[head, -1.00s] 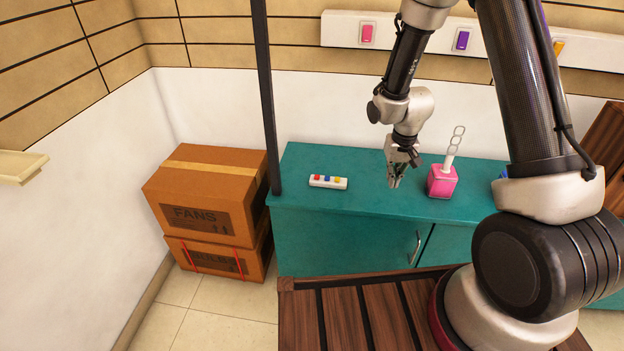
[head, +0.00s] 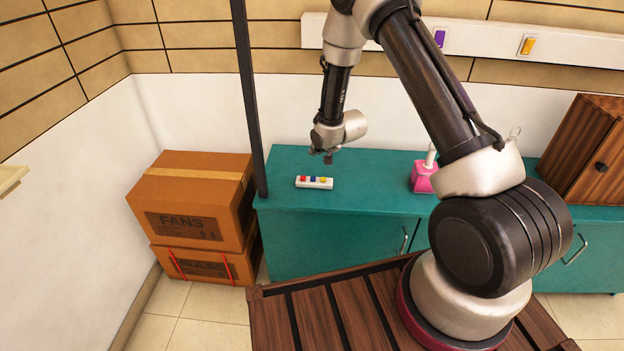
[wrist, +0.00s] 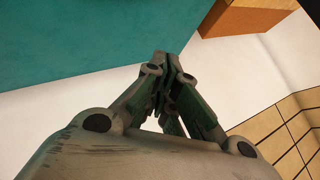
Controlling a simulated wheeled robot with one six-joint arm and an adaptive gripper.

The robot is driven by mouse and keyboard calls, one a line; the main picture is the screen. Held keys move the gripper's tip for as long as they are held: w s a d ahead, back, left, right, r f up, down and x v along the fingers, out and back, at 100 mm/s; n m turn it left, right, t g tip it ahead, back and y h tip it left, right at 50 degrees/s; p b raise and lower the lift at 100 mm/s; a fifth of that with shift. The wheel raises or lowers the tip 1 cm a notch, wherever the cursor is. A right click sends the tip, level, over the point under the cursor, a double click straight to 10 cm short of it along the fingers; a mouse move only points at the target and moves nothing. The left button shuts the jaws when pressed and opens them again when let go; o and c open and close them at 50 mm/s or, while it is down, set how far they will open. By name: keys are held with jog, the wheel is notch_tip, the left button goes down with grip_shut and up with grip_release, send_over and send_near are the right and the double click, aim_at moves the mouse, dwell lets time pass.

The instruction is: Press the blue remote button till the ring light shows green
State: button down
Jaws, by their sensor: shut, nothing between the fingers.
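The white remote (head: 326,185) lies on the teal cabinet top (head: 372,170). It carries a red button, a blue button (head: 313,179) in the middle and a yellow button. My gripper (head: 328,158) is above the cabinet, just above and slightly right of the remote in the head view, and apart from it. In the wrist view my gripper's fingers (wrist: 166,60) are together with nothing between them. The remote does not show in the wrist view. I see no ring light in either view.
A pink holder (head: 422,180) stands on the cabinet to the right, partly behind my arm. Cardboard boxes (head: 190,200) are stacked at the left. A dark post (head: 250,100) rises beside the cabinet's left end. A wooden box (head: 585,150) is at the far right.

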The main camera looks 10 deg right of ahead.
aim_at(315, 177)
jog(key=shift+f, duration=4.45)
jog(key=shift+f, duration=0.4)
jog(key=shift+f, duration=0.45)
jog(key=shift+r, duration=0.9)
jog(key=shift+r, duration=2.5)
